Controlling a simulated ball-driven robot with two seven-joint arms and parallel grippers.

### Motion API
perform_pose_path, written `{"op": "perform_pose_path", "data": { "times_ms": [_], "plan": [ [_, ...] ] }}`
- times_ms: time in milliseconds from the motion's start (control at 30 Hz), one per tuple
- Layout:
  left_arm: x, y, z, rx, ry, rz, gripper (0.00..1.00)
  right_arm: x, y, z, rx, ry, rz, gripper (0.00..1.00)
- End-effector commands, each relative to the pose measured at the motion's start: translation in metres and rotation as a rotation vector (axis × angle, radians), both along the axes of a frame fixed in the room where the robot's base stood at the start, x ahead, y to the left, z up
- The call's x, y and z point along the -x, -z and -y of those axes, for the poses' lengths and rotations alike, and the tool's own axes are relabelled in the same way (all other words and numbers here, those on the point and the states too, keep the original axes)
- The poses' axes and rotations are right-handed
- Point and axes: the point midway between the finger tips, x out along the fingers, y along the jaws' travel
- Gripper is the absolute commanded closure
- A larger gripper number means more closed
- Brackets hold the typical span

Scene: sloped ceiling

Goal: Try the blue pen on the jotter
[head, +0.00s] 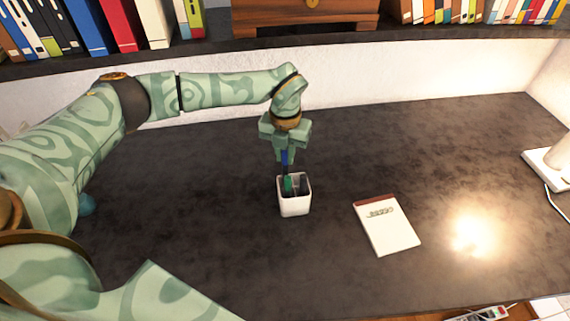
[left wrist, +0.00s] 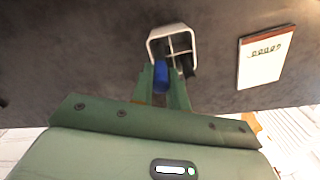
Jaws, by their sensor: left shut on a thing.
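The blue pen (head: 285,157) is upright between the fingers of my left gripper (head: 284,150), just above the white pen holder (head: 295,206). It shows as a blue end in the left wrist view (left wrist: 161,76), between the two green fingers (left wrist: 161,92). The pen's lower part seems to be at or in the holder's back left compartment; I cannot tell how deep. The holder, divided into compartments, also shows in the left wrist view (left wrist: 152,47). The jotter (head: 388,226), white with a dark red top band, lies flat to the holder's right. My right gripper is not in view.
A green pen (head: 288,184) and a dark pen (head: 303,185) stand in the holder. A white lamp (head: 549,168) is at the far right. Bookshelves run along the back above the desk. The dark desk (head: 400,140) is clear around the jotter.

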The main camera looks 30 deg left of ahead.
Motion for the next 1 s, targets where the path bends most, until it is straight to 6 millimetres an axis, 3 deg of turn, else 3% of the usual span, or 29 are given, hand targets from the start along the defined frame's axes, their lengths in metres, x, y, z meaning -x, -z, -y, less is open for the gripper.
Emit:
{"op": "perform_pose_path", "data": {
  "times_ms": [100,233,667,833,1000],
  "plan": [
    [0.0,-0.026,0.0,0.001,0.001,0.002,1.0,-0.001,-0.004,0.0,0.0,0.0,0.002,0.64],
    [0.0,-0.041,0.0,0.0,0.001,0.001,1.0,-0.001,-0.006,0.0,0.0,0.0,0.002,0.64],
    [0.001,-0.048,0.001,0.001,0.022,-0.001,1.0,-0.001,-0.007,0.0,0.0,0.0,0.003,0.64],
    [0.004,-0.071,0.005,0.003,0.252,0.006,1.0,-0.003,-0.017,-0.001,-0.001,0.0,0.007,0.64],
    [0.012,-0.095,0.011,0.002,0.665,0.009,1.0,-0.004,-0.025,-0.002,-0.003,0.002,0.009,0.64]
  ]
}}
